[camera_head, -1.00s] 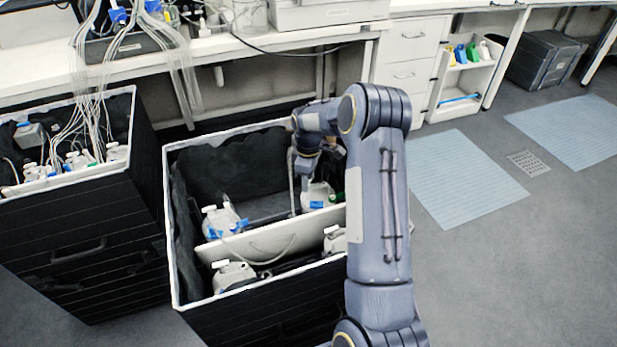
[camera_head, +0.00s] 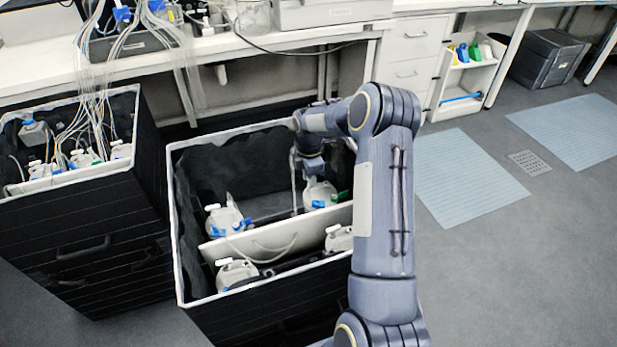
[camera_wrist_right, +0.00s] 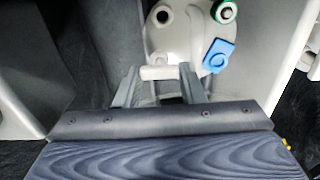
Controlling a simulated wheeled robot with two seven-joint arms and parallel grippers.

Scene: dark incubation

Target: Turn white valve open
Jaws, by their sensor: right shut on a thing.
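In the right wrist view the fingers of my right gripper (camera_wrist_right: 158,85) are shut on a white valve handle (camera_wrist_right: 160,72) that lies between their tips. The valve sits beside the top of a white bottle (camera_wrist_right: 183,35), which carries a blue clip (camera_wrist_right: 218,56) and a green-ringed port (camera_wrist_right: 226,12). In the head view this bottle (camera_head: 318,191) stands in the black-lined bin (camera_head: 232,165). My right gripper (camera_head: 310,178) reaches down to it there, and its fingertips are mostly hidden. My left gripper is not in view.
The bin holds more white bottles (camera_head: 225,219) and a white divider panel (camera_head: 270,237) across its middle. A second black bin (camera_head: 80,220) with tubed bottles stands at the left. A bench (camera_head: 200,50) runs behind.

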